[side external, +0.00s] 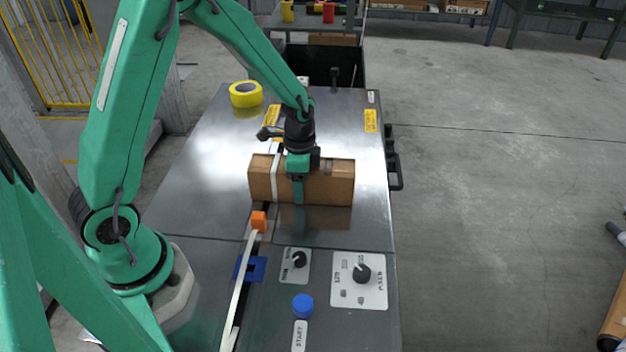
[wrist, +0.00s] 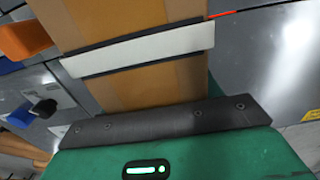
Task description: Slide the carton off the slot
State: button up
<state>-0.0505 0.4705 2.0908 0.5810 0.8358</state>
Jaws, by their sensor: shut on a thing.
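The brown carton (side external: 328,184) lies on the metal table top in the side view, long side across the picture, with a pale strap (side external: 275,178) around its left part. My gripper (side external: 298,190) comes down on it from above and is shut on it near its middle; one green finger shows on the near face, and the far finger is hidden. In the wrist view the carton (wrist: 150,82) fills the upper middle, with a white band (wrist: 140,50) across it. The slot (side external: 246,262) runs along the table towards the carton's left part, with a white strip in it.
An orange block (side external: 258,221) sits at the slot just in front of the carton. A yellow tape roll (side external: 245,94) lies at the back left. A blue button (side external: 302,305) and dial panels (side external: 359,281) are at the front. The table right of the carton is narrow, with a black handle (side external: 393,165) at its edge.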

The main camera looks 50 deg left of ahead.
aim_at(331, 167)
jog(key=shift+w+d, duration=2.45)
jog(key=o, duration=1.3)
jog(key=shift+c, duration=0.2)
jog(key=shift+r, duration=0.15)
notch_tip(331, 167, up, 6)
jog(key=shift+r, duration=0.8)
